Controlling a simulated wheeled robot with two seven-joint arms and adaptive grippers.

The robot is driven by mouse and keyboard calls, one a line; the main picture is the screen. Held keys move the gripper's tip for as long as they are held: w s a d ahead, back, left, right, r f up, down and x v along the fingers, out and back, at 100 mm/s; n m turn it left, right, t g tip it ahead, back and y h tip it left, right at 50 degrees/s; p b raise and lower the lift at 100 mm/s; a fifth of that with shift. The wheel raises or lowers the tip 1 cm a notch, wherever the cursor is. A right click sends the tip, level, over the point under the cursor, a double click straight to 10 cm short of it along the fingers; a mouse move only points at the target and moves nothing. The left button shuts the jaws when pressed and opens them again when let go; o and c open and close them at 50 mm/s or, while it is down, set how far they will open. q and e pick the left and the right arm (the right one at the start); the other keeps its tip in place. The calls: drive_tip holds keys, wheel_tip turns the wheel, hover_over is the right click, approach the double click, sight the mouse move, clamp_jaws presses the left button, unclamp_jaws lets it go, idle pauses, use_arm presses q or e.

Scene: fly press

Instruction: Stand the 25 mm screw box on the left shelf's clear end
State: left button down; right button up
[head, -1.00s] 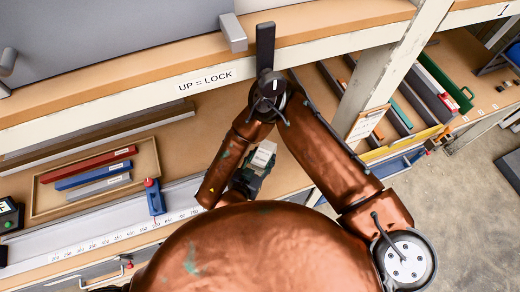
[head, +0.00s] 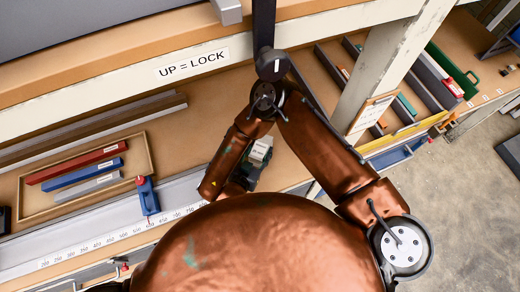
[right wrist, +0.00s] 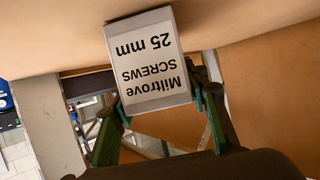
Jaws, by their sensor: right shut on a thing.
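The 25 mm screw box (right wrist: 148,62) fills the middle of the right wrist view, its white "Miltrove SCREWS 25 mm" label upside down in the picture. My right gripper (right wrist: 160,118) is shut on it, with a green finger at each side. In the head view, the pale box (head: 262,150) shows small beside my copper forearm, with the right gripper (head: 252,172) partly hidden behind the arm. My left gripper is not in view. I cannot tell which surface is the left shelf's clear end.
A wooden tray (head: 148,166) with red, blue and grey bars lies at left, behind a scale rail (head: 100,238). A "UP = LOCK" ledge (head: 110,93) crosses above. A pale post (head: 385,70) stands right of my arm. A tan surface (right wrist: 240,22) is close above the held box.

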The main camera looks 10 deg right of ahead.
drive_tip(key=shift+f, duration=0.1)
drive_tip(key=o, duration=1.5)
drive_tip(key=shift+o, duration=0.2)
drive_tip(key=shift+s+a+r, duration=0.1)
drive_tip(key=shift+r, duration=0.1)
drive_tip(key=p+v, duration=0.2)
drive_tip(key=v, duration=0.9)
drive_tip(key=shift+s+a, duration=0.2)
drive_tip(key=shift+s, duration=0.15)
drive_tip(key=shift+r, duration=0.1)
